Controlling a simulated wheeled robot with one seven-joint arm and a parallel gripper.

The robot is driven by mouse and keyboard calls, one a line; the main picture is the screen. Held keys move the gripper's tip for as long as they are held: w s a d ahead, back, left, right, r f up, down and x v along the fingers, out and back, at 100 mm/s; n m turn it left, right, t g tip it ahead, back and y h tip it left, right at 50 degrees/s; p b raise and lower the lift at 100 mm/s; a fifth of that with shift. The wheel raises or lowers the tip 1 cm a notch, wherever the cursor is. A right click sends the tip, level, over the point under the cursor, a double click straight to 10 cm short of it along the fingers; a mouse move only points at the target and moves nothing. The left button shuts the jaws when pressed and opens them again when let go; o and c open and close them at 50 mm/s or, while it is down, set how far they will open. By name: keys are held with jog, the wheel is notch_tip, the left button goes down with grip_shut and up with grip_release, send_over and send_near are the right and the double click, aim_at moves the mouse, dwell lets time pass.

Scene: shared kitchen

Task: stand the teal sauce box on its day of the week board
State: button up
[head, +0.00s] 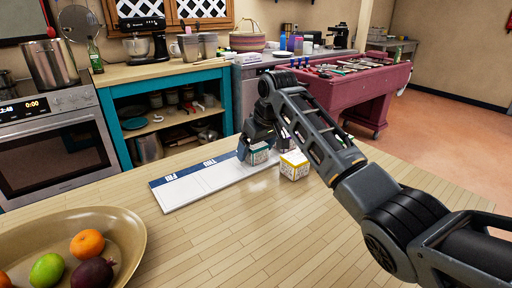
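The teal sauce box (259,157) is a small white-and-teal box, upright at the far right part of the white board (203,184). My gripper (258,148) is down over it, with a dark finger along its left side. The gripper and arm hide its top and part of its right side. I cannot tell whether the fingers press on the box, or whether its base touches the board. The board lies flat on the wooden table, with dark blue header blocks reading FRI and THU, seen upside down; its right part is hidden.
A yellow-topped box (294,166) stands close to the right of the teal box, at the board's right side. A brown bowl (128,238) with fruit stands at the front left. The table front is clear. A counter (160,70) and a maroon table (345,90) are behind.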

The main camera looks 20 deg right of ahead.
jog(key=v, duration=1.2)
jog(key=shift+r, duration=0.15)
dwell(0.3)
